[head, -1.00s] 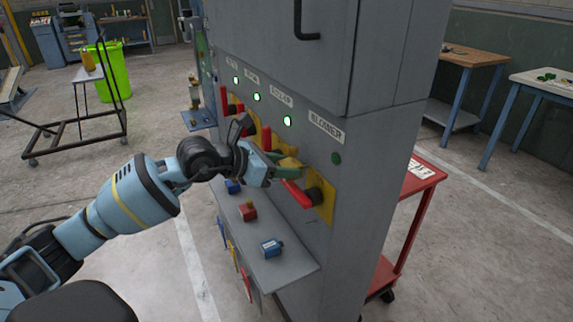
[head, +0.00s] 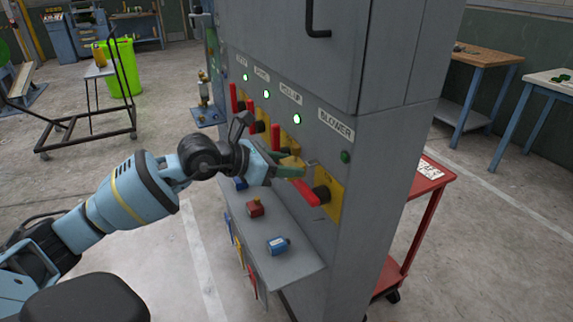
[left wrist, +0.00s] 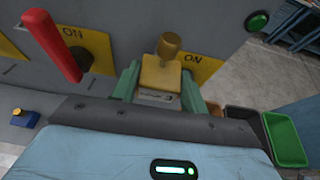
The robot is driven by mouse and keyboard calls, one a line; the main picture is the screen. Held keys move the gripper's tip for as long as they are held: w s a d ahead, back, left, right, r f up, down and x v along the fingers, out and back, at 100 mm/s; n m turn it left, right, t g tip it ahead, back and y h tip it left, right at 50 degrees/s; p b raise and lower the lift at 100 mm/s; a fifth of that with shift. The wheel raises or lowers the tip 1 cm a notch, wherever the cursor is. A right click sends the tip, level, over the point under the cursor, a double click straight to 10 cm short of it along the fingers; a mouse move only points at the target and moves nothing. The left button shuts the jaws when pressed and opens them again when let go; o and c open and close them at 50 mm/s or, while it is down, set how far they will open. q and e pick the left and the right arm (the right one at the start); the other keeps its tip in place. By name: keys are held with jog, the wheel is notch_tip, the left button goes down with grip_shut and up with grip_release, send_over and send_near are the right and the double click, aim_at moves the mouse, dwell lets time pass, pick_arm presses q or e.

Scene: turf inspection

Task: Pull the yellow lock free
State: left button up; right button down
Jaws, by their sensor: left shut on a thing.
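The yellow lock (head: 292,161) is at the cabinet's front, by the yellow switch plate (head: 333,196) under the BLOWER label. In the left wrist view the lock (left wrist: 160,76) shows as a yellow block with a brass-coloured knob on top. My left gripper (head: 289,167) is shut on it; its green fingers (left wrist: 160,88) stand on both sides of the block. The blower's red handle (head: 304,192) points left, just below the fingers. A thin metal piece shows between lock and plate; whether the lock still hangs on it I cannot tell. My right gripper is not in view.
The grey cabinet (head: 385,160) carries more red handles, such as one (left wrist: 52,45) at ON. A shelf below holds a red lock (head: 255,208) and a blue lock (head: 278,244).

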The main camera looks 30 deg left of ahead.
pick_arm(q)
jog(key=shift+s+a+b, duration=0.15)
jog(key=shift+s+a, duration=0.25)
jog(key=shift+s, duration=0.3)
jog(key=shift+s+a+b, duration=0.1)
jog(key=shift+s+a, duration=0.3)
jog(key=shift+s, duration=0.35)
jog(key=shift+s+a+b, duration=0.15)
jog(key=shift+s+a, duration=0.25)
jog(key=shift+s, duration=0.3)
jog(key=shift+w, duration=0.1)
